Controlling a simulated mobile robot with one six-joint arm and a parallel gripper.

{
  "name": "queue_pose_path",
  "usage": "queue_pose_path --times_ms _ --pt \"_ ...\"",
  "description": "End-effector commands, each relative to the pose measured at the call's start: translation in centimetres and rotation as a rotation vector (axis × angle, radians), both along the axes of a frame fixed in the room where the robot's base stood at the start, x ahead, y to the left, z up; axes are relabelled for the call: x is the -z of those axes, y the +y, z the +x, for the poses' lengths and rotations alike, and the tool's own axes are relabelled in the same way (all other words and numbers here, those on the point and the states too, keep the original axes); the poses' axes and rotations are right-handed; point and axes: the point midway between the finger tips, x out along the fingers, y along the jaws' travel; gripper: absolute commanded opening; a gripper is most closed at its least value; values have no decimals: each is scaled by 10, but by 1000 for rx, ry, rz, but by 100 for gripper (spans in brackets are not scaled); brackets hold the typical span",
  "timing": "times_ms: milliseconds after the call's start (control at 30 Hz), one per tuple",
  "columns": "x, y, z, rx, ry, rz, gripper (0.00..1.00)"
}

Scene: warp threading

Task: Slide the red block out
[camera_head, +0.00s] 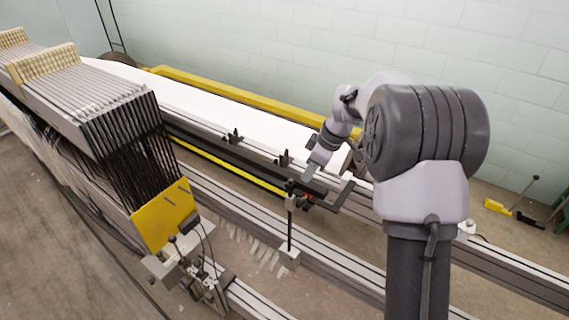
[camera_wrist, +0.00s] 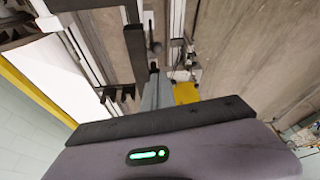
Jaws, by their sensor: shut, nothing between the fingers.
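A small red piece (camera_head: 309,198), which may be the red block, shows beside dark parts at the end of the dark rail. It is mostly hidden and too small to tell its shape. My gripper (camera_head: 308,173) is above and close to it, over the machine's rails, with its fingers shut and nothing between them. The shut fingers also show in the wrist view (camera_wrist: 156,88), pointing toward a dark bar and an upright post. I cannot make out the red piece in the wrist view, and I cannot tell whether the fingers touch anything.
A thin black post (camera_head: 290,225) stands just left of my gripper. A yellow plate (camera_head: 165,216) hangs below a bank of dark strands at the left. A long white panel (camera_head: 225,108) and a yellow beam (camera_head: 240,98) run behind. Bare floor shows at the lower left.

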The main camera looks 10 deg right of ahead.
Motion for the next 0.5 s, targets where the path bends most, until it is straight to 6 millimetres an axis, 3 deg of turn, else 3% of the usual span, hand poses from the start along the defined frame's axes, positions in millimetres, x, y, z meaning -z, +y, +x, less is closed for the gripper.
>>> queue_pose_path --times_ms 367,500 --pt "6 -1 3 -19 -2 -1 0" --pt "21 3 5 -20 -1 -2 0"
